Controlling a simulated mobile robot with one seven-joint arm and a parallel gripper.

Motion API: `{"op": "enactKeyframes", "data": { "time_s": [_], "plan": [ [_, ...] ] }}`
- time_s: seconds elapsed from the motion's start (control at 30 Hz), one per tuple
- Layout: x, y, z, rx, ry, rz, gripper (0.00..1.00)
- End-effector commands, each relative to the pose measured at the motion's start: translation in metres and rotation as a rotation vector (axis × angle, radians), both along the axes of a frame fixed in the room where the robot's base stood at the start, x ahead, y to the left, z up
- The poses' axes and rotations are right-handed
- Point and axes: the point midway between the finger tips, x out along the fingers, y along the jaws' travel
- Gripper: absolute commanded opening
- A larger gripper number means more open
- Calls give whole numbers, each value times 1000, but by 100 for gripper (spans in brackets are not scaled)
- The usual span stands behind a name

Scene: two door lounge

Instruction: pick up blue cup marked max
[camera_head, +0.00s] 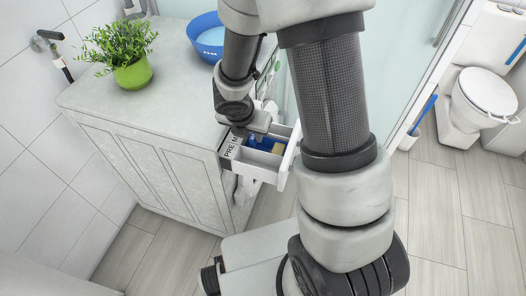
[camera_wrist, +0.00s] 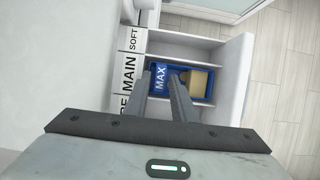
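In the head view the blue (camera_head: 256,143) shows only partly, behind the drawer front and my arm. My gripper (camera_wrist: 161,77) points down over the drawer, its two fingers apart on either side of the MAX marking, with nothing visibly held. I cannot tell how far above the cup the fingertips are.
The drawer's labelled face reads MAIN (camera_wrist: 129,76), with SOFT beside it. It juts from a grey cabinet (camera_head: 150,180). A potted plant (camera_head: 125,60) and a blue bowl (camera_head: 207,40) stand on top. A toilet (camera_head: 480,100) is at right; the tiled floor (camera_head: 435,215) between is clear.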

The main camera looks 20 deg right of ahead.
Motion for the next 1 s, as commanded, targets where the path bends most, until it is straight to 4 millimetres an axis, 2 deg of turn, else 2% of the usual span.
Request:
{"op": "enactKeyframes", "data": {
  "time_s": [0.03,0.1,0.33,0.37,0.5,0.83,1.0],
  "plan": [
    [2,-2,-8,0,0,-1,23],
    [3,-3,-11,0,0,-1,23],
    [4,-3,-10,0,0,-1,23],
    [4,-3,-10,0,0,-1,22],
    [4,-3,-10,0,0,-1,0],
    [4,-3,-9,0,-1,-1,0],
    [4,-3,11,1,-3,-2,0]
  ]
}}
